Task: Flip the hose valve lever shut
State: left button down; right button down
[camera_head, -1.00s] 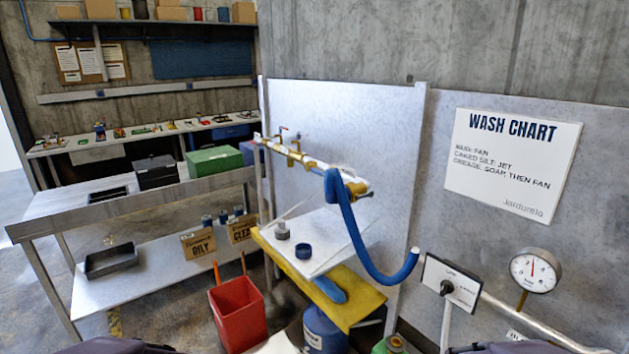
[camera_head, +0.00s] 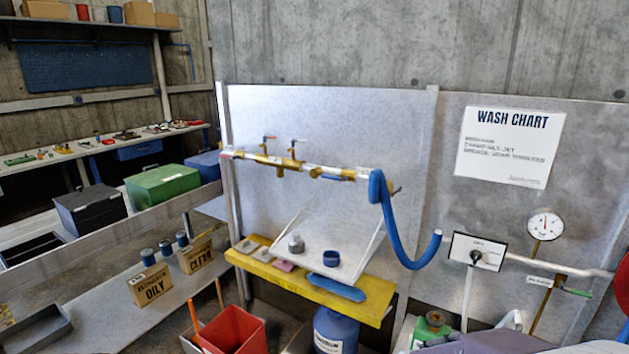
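A blue hose (camera_head: 408,256) hangs in a loop from the right end of a brass and white pipe (camera_head: 322,171) on the panel. A small brass-coloured part (camera_head: 396,190) sticks out beside the hose's top; I cannot tell whether it is a lever. Two small valves with red-tipped handles, the left one (camera_head: 268,139) and the right one (camera_head: 298,142), stand up on the pipe. A green lever (camera_head: 575,291) sits on the pipework at the lower right. No label tells which is the hose valve lever.
A yellow-edged shelf (camera_head: 300,289) holds small pots below the pipe. A red bin (camera_head: 233,332) and a blue drum (camera_head: 335,331) stand below. A metal bench is at the left.

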aim_at(325, 176)
jog(key=i+j+z, duration=0.1)
jog(key=i+j, duration=0.15)
jog(key=i+j+z, duration=0.1)
jog(key=j, duration=0.25)
jog(key=i+j+z, duration=0.15)
jog(key=i+j, duration=0.15)
jog(key=i+j+z, duration=0.1)
jog(key=j, duration=0.35)
jog(key=i+j+z, duration=0.1)
jog(key=i+j, duration=0.2)
jog(key=i+j+z, duration=0.1)
jog(key=i+j, duration=0.05)
jog(key=i, duration=0.05)
